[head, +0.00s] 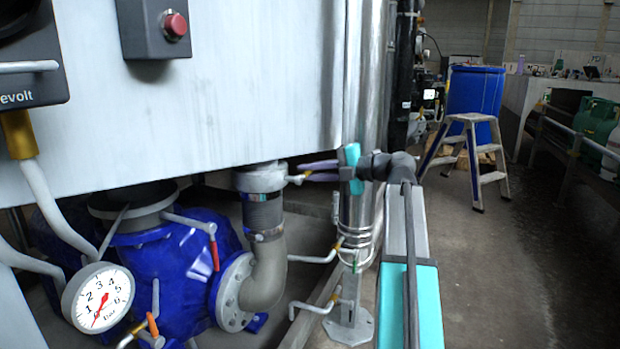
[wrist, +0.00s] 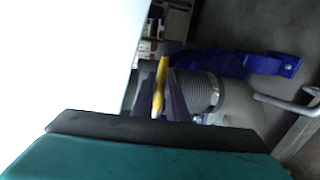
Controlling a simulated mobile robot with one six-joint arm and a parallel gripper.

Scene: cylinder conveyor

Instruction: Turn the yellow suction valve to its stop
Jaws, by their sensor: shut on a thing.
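The yellow suction valve (head: 296,179) sits at the right side of the grey flange (head: 261,179) above the ribbed pipe. In the wrist view its yellow handle (wrist: 159,92) lies between my two purple fingers. My gripper (head: 304,174) reaches in from the right, just below the white panel's lower edge. It is shut on the yellow handle, which also shows in the wrist view between the fingers of my gripper (wrist: 164,88). The valve's body is mostly hidden, and I cannot tell how far it is turned.
A white panel (head: 230,90) hangs close above my gripper. A metal column (head: 365,80) stands behind my arm. A blue pump (head: 165,265), a pressure gauge (head: 97,298) and small pipes lie below. A step stool (head: 470,150) and blue barrel (head: 475,90) stand far right on open floor.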

